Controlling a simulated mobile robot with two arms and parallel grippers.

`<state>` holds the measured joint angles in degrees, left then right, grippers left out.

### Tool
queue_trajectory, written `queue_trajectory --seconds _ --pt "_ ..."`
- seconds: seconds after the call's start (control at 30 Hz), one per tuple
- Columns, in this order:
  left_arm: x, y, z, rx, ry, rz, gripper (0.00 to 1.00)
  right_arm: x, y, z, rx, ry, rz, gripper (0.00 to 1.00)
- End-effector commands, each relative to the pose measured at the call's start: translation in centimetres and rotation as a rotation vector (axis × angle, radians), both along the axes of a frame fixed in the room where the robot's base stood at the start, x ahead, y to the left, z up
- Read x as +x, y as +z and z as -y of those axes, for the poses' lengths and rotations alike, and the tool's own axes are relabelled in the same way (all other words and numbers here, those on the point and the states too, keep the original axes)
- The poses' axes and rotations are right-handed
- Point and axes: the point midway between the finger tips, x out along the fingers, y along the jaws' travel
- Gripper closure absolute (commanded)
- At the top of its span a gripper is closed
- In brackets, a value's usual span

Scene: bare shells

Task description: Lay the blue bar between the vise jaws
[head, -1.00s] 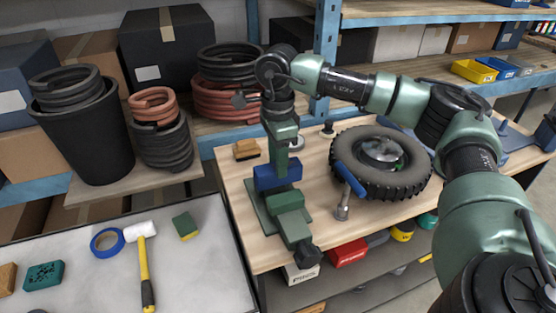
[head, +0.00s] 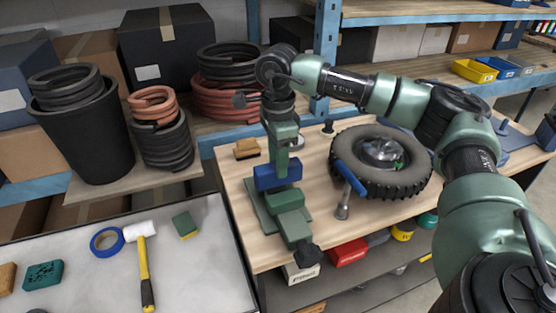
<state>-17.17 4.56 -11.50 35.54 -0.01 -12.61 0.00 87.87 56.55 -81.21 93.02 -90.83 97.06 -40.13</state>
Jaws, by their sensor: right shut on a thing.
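The blue bar (head: 278,176) is a short, thick block at the green vise (head: 292,222) on the wooden bench. My right gripper (head: 281,163) comes down from above and is shut on the bar. The bar lies roughly level across the picture, at the back end of the vise's visible body. The gripper and bar hide the jaw gap, so I cannot tell whether the bar rests between the jaws or is just above them. My left gripper is not in view.
A tyre (head: 405,184) and a blue-handled hammer (head: 350,180) lie right of the vise. A wood-backed brush (head: 246,149) lies behind left. The grey table at left holds blue tape (head: 106,241), a mallet (head: 145,270) and sponges (head: 185,226). Bare bench (head: 235,190) shows left of the vise.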

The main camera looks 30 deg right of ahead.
Motion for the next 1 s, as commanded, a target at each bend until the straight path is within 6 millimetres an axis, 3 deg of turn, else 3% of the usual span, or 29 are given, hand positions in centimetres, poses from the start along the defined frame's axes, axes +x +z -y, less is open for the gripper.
queue_trajectory --seconds 1.0 --pt "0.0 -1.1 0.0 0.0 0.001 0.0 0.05 0.0 -1.4 0.0 0.001 0.0 0.002 1.0"
